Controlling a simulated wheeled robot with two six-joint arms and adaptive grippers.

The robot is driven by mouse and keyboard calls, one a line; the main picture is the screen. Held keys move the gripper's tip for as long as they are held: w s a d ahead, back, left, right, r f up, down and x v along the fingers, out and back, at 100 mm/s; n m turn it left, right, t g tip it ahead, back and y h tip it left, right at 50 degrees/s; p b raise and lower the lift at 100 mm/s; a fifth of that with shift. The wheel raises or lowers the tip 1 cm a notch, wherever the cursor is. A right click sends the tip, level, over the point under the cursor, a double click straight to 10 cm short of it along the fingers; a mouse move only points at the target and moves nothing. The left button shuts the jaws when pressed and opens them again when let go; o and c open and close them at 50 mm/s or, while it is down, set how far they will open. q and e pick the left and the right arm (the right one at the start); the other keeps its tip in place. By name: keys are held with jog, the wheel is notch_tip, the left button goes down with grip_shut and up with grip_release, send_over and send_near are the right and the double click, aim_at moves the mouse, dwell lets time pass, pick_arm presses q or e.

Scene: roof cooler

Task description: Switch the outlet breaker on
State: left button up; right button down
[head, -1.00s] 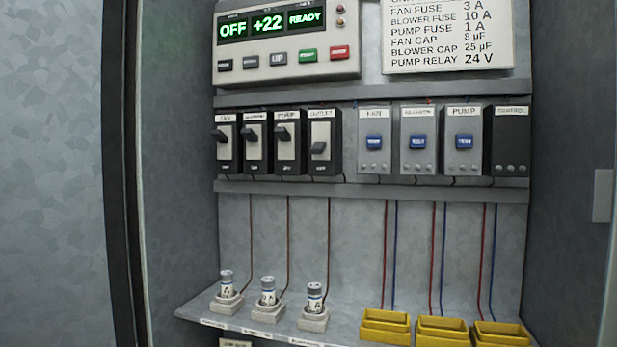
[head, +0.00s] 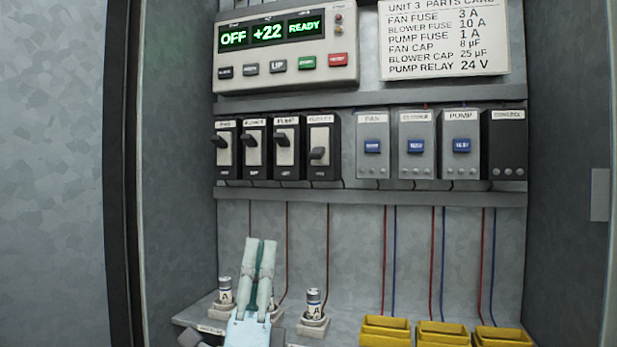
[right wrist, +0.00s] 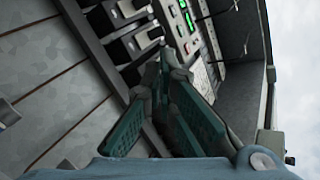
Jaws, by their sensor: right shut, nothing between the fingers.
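The outlet breaker (head: 320,170) is the rightmost of the row of black breakers on the upper rail in the head view. Its dark lever sits lower than the levers of the fan breaker (head: 226,165), the blower breaker (head: 255,165) and the pump breaker (head: 286,167). My right gripper (head: 261,243) points up, below the breaker row and left of the outlet breaker, apart from it. It is shut and empty. In the right wrist view its fingers (right wrist: 163,62) meet near some breakers at the top; which ones I cannot tell. My left gripper is out of view.
A display panel (head: 285,72) reads OFF, +22 and READY. Blue-marked relay modules (head: 373,168) stand right of the breakers. A fuse holder (head: 312,328) and yellow bins (head: 385,332) sit on the shelf below. Cabinet walls flank both sides.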

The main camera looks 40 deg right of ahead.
aim_at(317, 153)
jog(key=s+d+r+m+g+h, duration=0.4)
jog(key=d+r+m+g, duration=0.2)
jog(key=m+g, duration=0.85)
jog(key=w+d+r+t+y+p, duration=0.1)
jog(key=w+r+y+p, duration=0.1)
jog(key=y+p, duration=0.1)
jog(key=w+d+r+m+t+y+p, duration=0.1)
jog(key=w+d+t+y+p, duration=0.1)
jog(key=p, duration=0.3)
jog(key=w+d+r+m+t+y+p, duration=0.1)
jog(key=w+d+r+y+p, duration=0.1)
jog(key=y+p, duration=0.2)
jog(key=shift+w+d+r+t, duration=0.25)
jog(key=shift+w+r, duration=0.1)
jog(key=shift+w, duration=0.05)
jog(key=shift+s+a+r, duration=0.15)
jog(key=shift+a, duration=0.15)
jog(key=shift+d, duration=0.25)
